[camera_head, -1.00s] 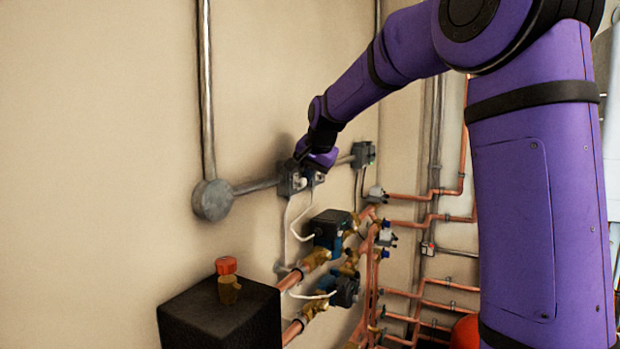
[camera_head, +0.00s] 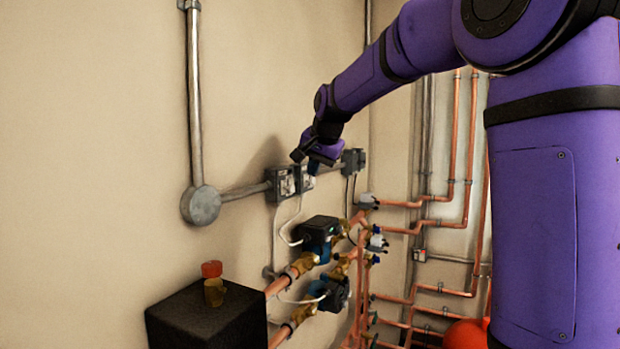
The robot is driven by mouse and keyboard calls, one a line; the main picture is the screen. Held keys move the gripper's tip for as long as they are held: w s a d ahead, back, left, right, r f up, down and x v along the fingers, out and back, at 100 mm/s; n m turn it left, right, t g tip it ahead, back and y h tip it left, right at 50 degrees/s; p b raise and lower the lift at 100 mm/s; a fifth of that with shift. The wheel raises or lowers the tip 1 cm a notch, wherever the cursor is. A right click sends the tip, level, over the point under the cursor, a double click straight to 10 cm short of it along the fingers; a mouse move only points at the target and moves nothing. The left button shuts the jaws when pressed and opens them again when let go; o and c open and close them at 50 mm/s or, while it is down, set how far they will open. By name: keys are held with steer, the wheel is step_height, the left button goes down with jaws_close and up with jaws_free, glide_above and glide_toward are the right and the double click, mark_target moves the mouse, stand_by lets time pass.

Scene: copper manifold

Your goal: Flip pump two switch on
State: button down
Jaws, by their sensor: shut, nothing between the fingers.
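Grey switch boxes are mounted on the wall along a conduit: a left pair (camera_head: 281,184) and (camera_head: 305,178), and another box (camera_head: 353,160) farther right. I cannot read any label, so I cannot tell which is pump two's switch, nor its lever position. My gripper (camera_head: 312,167) is shut and empty, in front of the second box of the left pair and partly covering it. I cannot tell whether it touches the box. Two dark pumps, an upper (camera_head: 318,232) and a lower (camera_head: 334,292), sit on the copper pipes below.
A round grey junction box (camera_head: 201,205) is on the wall at left. A black block (camera_head: 205,318) bears a brass fitting with a red cap (camera_head: 211,269). Copper pipes (camera_head: 455,185) and a red vessel (camera_head: 466,333) are at right.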

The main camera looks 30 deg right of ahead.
steer(key=v, duration=0.6)
steer(key=shift+s+d, duration=0.1)
steer(key=shift+s, duration=0.1)
